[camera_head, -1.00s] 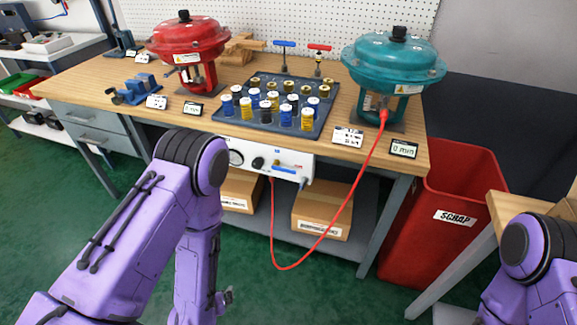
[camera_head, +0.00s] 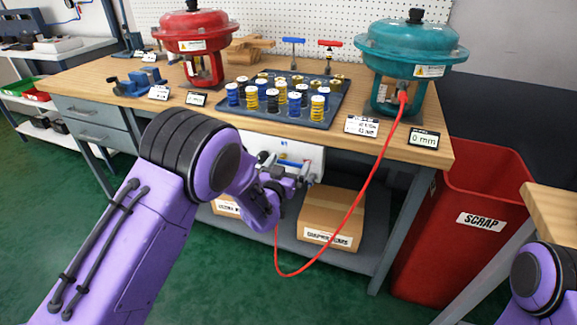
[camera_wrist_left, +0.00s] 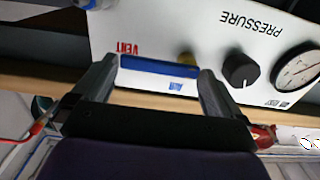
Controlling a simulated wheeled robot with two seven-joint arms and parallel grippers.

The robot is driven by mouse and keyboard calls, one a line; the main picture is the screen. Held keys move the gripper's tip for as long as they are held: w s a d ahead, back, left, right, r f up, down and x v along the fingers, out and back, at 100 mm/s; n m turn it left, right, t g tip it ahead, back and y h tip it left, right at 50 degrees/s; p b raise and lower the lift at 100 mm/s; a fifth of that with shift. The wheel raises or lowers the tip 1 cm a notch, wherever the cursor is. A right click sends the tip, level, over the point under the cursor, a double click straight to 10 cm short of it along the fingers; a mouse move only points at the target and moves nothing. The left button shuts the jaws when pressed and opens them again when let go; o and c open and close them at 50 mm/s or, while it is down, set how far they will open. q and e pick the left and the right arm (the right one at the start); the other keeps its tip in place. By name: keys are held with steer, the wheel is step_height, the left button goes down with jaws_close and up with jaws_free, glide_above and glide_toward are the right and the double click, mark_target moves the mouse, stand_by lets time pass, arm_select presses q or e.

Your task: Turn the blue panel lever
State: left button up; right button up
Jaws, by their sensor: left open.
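The blue panel lever (camera_wrist_left: 158,66) is a flat blue bar on the white panel (camera_wrist_left: 150,28), shown upside down in the left wrist view. It lies lengthwise between the fingertips of my left gripper (camera_wrist_left: 159,76), which is open, one finger near each end. I cannot tell whether either finger touches it. In the head view the lever (camera_head: 291,163) shows just above my left gripper (camera_head: 296,177), in front of the panel (camera_head: 312,153). My right gripper is out of view.
A black pressure knob (camera_wrist_left: 240,70) and a gauge (camera_wrist_left: 298,70) sit beside the lever. A red hose (camera_head: 358,205) loops from the panel to the teal actuator (camera_head: 410,48). The workbench (camera_head: 225,113) overhangs the panel. A red scrap bin (camera_head: 455,235) stands to the right.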

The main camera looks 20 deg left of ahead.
arm_select(q)
steer(key=shift+w, duration=0.1)
steer(key=c, duration=1.2)
